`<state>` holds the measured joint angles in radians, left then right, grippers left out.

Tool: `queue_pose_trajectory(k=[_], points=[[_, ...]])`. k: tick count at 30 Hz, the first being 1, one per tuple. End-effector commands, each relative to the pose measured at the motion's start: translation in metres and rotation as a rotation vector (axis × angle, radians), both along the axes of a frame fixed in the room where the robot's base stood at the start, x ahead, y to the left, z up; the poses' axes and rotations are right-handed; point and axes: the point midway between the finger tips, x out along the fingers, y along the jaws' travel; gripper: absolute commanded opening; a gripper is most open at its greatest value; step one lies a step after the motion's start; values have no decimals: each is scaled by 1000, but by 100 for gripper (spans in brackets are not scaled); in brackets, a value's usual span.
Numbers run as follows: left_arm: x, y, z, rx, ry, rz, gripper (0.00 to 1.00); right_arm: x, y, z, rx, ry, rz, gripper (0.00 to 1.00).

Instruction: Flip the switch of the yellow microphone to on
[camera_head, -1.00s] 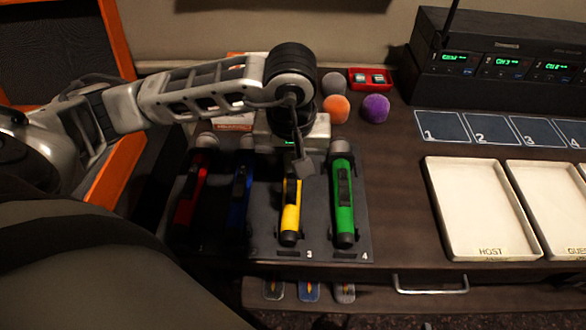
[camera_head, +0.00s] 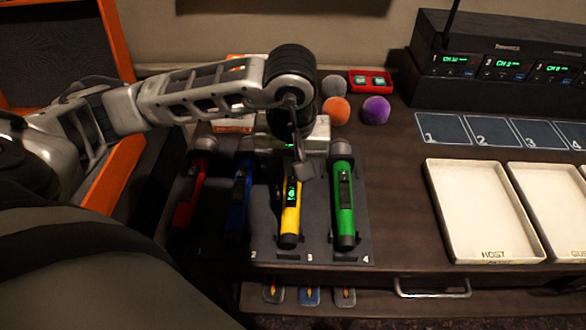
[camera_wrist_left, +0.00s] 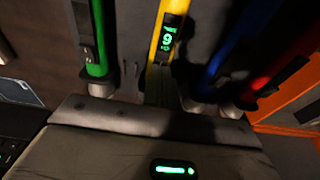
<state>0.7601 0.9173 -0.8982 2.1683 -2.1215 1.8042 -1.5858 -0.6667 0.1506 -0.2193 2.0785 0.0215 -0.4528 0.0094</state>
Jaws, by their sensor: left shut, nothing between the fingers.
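The yellow microphone (camera_head: 290,218) lies in the dark stand between the blue and green ones. Its small display glows green, and it also shows in the left wrist view (camera_wrist_left: 174,8). My left gripper (camera_head: 304,172) is shut and empty, pointing down at the upper part of the yellow microphone. In the left wrist view its fingers (camera_wrist_left: 161,84) cover the end of the microphone just past the lit display. I cannot tell whether they touch it. The switch itself is not clear. My right gripper is not in view.
The green microphone (camera_head: 343,210) lies close on the right, the blue (camera_head: 238,200) and red (camera_head: 190,195) ones on the left. Foam balls, one orange (camera_head: 336,109), lie behind. A receiver rack (camera_head: 500,70) and white trays (camera_head: 470,215) stand to the right.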

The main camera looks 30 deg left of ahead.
Motion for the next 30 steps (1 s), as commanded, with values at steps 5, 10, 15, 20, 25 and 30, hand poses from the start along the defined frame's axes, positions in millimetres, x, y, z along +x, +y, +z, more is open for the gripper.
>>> queue_pose_trajectory(k=[5, 10, 15, 20, 25, 30], points=[[0, 0, 17, 0, -2, 0, 0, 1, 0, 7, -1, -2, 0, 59], [0, 0, 31, 0, -1, 0, 0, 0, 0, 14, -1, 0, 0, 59], [0, 0, 45, 0, -2, 0, 0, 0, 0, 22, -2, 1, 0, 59], [0, 0, 57, 0, -1, 0, 0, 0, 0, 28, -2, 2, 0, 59], [0, 0, 63, 0, -1, 0, 0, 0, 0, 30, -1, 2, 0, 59], [0, 0, 62, 0, 0, 0, 0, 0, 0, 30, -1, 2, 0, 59]])
